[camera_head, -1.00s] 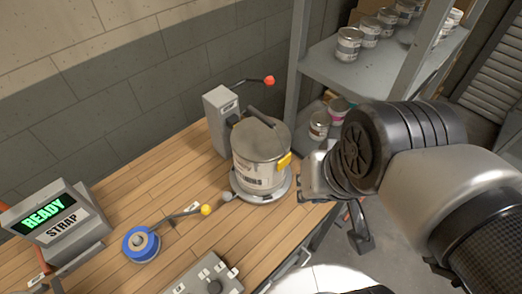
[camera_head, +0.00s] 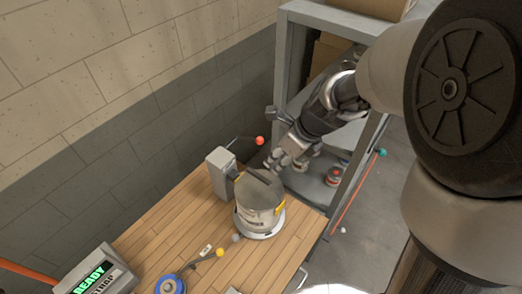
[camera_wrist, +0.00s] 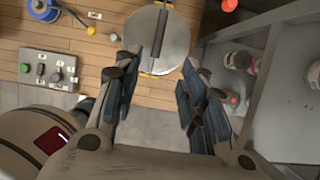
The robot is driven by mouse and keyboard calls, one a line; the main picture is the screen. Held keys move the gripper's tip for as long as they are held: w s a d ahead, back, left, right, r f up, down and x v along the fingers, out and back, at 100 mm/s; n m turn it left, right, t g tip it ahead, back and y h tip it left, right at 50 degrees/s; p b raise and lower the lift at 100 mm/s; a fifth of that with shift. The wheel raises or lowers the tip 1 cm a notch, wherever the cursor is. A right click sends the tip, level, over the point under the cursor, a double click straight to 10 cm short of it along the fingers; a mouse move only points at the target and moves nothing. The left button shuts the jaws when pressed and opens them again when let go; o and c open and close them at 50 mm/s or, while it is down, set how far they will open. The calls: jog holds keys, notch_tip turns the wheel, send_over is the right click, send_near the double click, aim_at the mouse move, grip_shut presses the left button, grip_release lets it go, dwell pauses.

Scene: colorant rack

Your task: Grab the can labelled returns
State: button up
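A large grey metal can (camera_head: 258,213) stands upright on a round base at the table's right end. It has a dark bar across its lid, a yellow tab, and a label too small to read. My gripper (camera_head: 277,160) is above and behind the can, near the rack. In the wrist view my gripper (camera_wrist: 158,88) is open, with its fingers spread and nothing between them. The can's round lid (camera_wrist: 178,40) shows beyond the fingertips there. I cannot tell whether any finger touches it. Small cans (camera_head: 335,175) stand on the rack's lower shelf; their labels are unreadable.
A grey post (camera_head: 220,172) with a red-knobbed lever (camera_head: 260,140) stands beside the can. The rack frame (camera_head: 345,215) is close on the right. A blue disc (camera_head: 170,284), a yellow-knobbed lever (camera_head: 220,252) and a READY display (camera_head: 95,273) are on the table.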

jog(key=b, duration=0.3)
send_near(259, 175)
jog(key=x, duration=0.3)
jog(key=d+x, duration=0.1)
jog(key=x, duration=0.1)
jog(key=shift+s+a+f, duration=0.1)
jog(key=shift+s+f, duration=0.05)
jog(key=shift+f, duration=0.2)
jog(key=shift+a+b+x, duration=0.2)
jog(key=shift+b+x, duration=0.15)
jog(key=shift+x, duration=1)
jog(key=shift+a+b+x, duration=0.2)
jog(key=shift+b+x, duration=0.1)
jog(key=shift+x, duration=1.1)
jog(key=shift+r, duration=0.25)
jog(key=shift+c, duration=0.5)
grip_shut()
